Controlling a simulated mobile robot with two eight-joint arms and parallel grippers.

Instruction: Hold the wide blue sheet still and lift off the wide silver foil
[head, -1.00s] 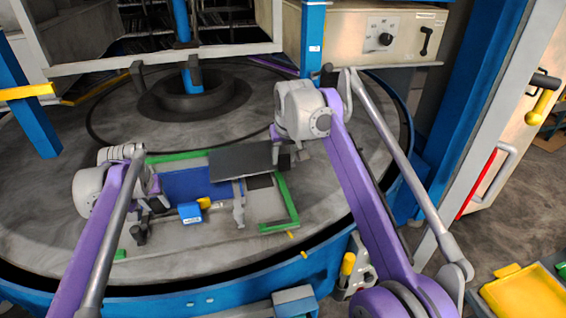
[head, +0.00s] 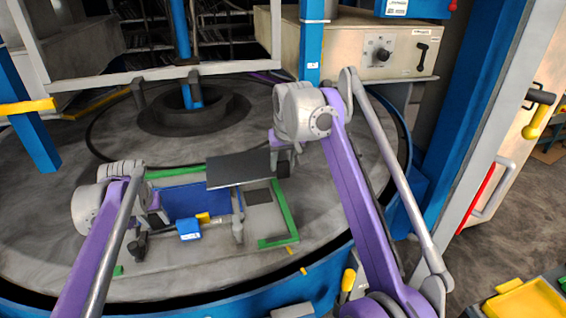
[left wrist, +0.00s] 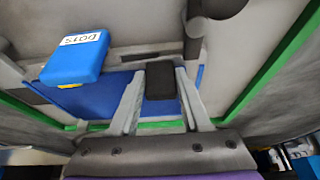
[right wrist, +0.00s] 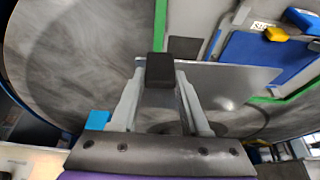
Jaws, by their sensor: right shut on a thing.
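The wide silver foil (head: 232,170) looks dark grey in the head view. My right gripper (head: 283,162) is shut on its right end and holds it above the work area; the foil also shows below the fingers in the right wrist view (right wrist: 222,85). The wide blue sheet (head: 190,201) lies flat, its right part hidden under the foil. It also shows in the left wrist view (left wrist: 105,98). My left gripper (head: 160,208) is low at the sheet's left end, its dark pads looking together. I cannot tell whether they touch the sheet.
A blue block with a white label (head: 189,230) and a small yellow piece (head: 203,217) sit by the sheet's front edge. A grey clamp-like part (head: 238,228) stands to their right. Green rails (head: 284,210) frame the area, with a dark square (head: 259,197) inside. Bare turntable surrounds it.

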